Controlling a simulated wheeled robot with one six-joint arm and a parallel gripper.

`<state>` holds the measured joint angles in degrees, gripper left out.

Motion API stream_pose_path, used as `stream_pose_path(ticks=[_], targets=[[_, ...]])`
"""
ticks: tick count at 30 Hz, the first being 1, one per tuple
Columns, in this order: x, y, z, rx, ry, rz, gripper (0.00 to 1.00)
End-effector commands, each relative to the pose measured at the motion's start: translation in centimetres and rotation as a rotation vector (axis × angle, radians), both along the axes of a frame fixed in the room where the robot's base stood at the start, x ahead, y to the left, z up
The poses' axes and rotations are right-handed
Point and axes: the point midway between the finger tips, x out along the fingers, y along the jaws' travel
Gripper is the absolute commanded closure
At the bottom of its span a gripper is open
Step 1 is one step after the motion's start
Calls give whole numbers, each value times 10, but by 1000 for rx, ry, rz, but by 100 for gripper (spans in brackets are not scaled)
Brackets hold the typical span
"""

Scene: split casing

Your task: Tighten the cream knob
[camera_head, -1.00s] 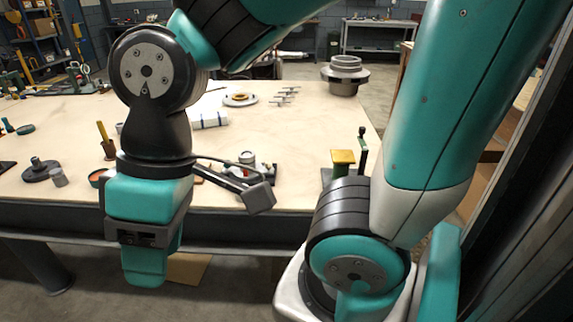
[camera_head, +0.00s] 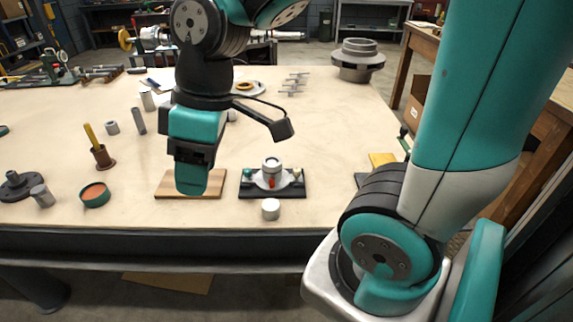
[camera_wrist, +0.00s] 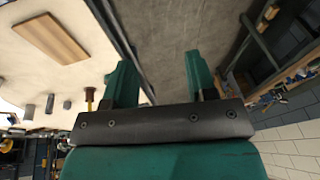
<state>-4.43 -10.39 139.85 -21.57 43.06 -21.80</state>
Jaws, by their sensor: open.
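A grey-white round casing (camera_head: 270,173) sits on a black base plate (camera_head: 248,190) near the front edge of the table. Small coloured knobs stand around it: a green one (camera_head: 247,174) at left, a red-orange one (camera_head: 271,184) in front, and a cream one (camera_head: 296,173) at right. Whether the cream knob is seated tightly cannot be told. My gripper (camera_head: 191,190) hangs left of the casing, in front of a wooden board. In the wrist view, my gripper's two teal fingers (camera_wrist: 158,62) are apart with nothing between them. The cream knob is not in the wrist view.
The wooden board (camera_head: 215,184) lies left of the base plate and shows in the wrist view (camera_wrist: 50,38). A white cylinder (camera_head: 270,209) stands before the plate. A green bowl (camera_head: 95,195) and a brown cup (camera_head: 103,158) stand further left. Table between bowl and board is clear.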

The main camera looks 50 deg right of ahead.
Motion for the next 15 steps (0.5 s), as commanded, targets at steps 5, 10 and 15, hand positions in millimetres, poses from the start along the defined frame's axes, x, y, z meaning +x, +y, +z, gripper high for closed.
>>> stream_pose_path(ticks=[5, 10, 15], targets=[[74, -121, -28, -148, -53, 139, 48], [92, -239, -54, -247, -34, 298, 48], [83, -310, -72, -280, -4, 402, 48]])
